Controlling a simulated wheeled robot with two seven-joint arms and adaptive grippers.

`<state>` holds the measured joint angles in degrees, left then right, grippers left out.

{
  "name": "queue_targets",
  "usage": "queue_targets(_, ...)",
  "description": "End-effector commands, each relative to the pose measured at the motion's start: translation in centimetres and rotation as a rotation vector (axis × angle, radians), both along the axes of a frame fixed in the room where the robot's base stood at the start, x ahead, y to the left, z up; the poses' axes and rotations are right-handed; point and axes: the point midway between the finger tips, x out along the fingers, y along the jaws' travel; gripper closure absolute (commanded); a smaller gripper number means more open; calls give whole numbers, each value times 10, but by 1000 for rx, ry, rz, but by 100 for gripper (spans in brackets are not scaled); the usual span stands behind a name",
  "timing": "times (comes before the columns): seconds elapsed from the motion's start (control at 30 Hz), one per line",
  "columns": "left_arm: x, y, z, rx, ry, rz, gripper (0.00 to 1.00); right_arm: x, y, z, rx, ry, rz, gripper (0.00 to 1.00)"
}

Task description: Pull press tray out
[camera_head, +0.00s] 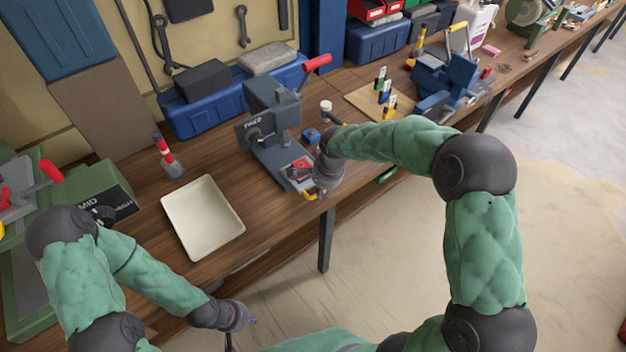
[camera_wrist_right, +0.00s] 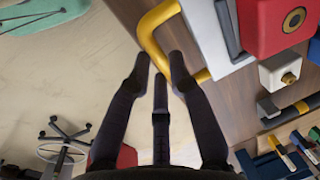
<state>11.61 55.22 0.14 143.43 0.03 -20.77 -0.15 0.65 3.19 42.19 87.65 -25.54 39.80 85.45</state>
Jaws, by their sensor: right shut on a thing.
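The grey press (camera_head: 270,130) with a red lever handle stands on the wooden bench. Its light grey tray (camera_wrist_right: 210,38) carries a red block (camera_wrist_right: 272,22) and has a yellow bar handle (camera_wrist_right: 152,28) at its front end. The red block also shows in the head view (camera_head: 299,168), low at the front of the press. My right gripper (camera_wrist_right: 161,62) is shut on the yellow handle, with its dark fingers around the bar. My left gripper (camera_head: 236,338) hangs low in front of the bench, away from the press; its fingers are mostly hidden.
An empty cream tray (camera_head: 203,220) lies on the bench left of the press. A small blue block (camera_head: 311,136) sits beside the press. A wooden board with several coloured pieces (camera_head: 382,95) stands further right. Open floor lies in front of the bench.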

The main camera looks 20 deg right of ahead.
Motion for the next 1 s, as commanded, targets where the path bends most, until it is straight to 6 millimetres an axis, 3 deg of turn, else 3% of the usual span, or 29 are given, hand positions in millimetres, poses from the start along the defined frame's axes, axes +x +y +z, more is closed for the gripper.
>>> queue_targets(0.23,0,0,-1,0,0,0,100,-30,-12,1,0,-2,-2,100)
queue_targets(0.63,0,0,-1,0,0,0,100,-34,-13,1,0,-5,-1,100)
queue_targets(0.67,0,0,-1,0,0,0,100,-34,-13,1,0,-5,0,77)
queue_targets(0.73,0,0,-1,0,0,0,100,-34,-13,1,0,-5,0,57)
queue_targets(1.0,0,0,-2,0,0,0,100,-35,-13,1,0,-3,0,55)
